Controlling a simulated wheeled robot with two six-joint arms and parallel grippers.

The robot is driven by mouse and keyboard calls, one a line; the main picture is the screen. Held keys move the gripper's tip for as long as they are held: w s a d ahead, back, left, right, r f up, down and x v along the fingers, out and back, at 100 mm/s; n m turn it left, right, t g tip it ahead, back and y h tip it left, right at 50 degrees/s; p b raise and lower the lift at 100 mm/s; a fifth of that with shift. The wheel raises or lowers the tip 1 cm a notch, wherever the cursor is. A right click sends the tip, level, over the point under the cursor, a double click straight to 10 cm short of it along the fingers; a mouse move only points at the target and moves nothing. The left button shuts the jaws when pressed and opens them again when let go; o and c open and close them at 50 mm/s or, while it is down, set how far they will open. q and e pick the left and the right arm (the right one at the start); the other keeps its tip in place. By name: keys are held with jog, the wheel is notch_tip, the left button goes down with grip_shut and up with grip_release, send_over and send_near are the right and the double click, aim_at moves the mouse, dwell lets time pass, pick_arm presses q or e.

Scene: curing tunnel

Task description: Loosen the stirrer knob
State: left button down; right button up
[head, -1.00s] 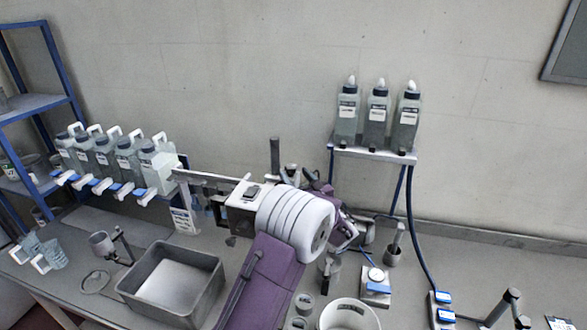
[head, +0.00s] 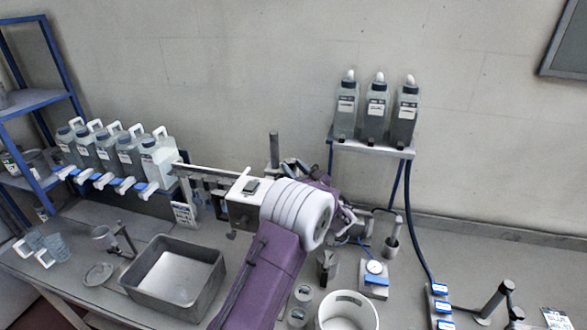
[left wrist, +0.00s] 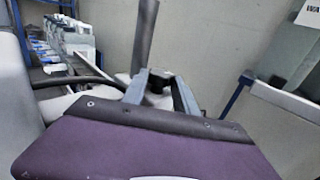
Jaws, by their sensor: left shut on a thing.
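The stirrer knob (left wrist: 158,80) is a small dark knob in the left wrist view, beside a grey upright post (left wrist: 144,35). The post also shows in the head view (head: 274,150), behind my arm. My left gripper (left wrist: 162,90) has one grey finger on each side of the knob and is shut on it. In the head view my purple and white left arm hides most of the stirrer and the knob. My right gripper is in neither view.
A grey basin (head: 136,282) stands left of my arm and a white bucket (head: 347,322) at the front. Several jugs (head: 155,160) with blue-marked taps line the back left. Three bottles (head: 375,118) stand on a raised shelf (head: 372,149). A small dial device (head: 374,280) is to the right.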

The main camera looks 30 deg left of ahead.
pick_arm(q)
jog(key=n+g+y, duration=0.2)
jog(key=g, duration=0.1)
jog(key=shift+w+d+n+g+p, duration=0.2)
jog(key=shift+w+n+g+p, duration=0.1)
jog(key=shift+w, duration=0.05)
jog(key=shift+w+n+g+y+p, duration=0.2)
jog(key=shift+n+g+y+p, duration=0.35)
jog(key=shift+n+g, duration=0.8)
jog(key=shift+g, duration=0.85)
jog(key=c, duration=1)
grip_release()
jog(key=shift+o, duration=0.2)
jog(key=shift+d, duration=0.1)
jog(key=s+d+b, duration=0.1)
jog(key=d+b, duration=0.2)
jog(key=d, duration=0.5)
jog(key=shift+d, duration=0.4)
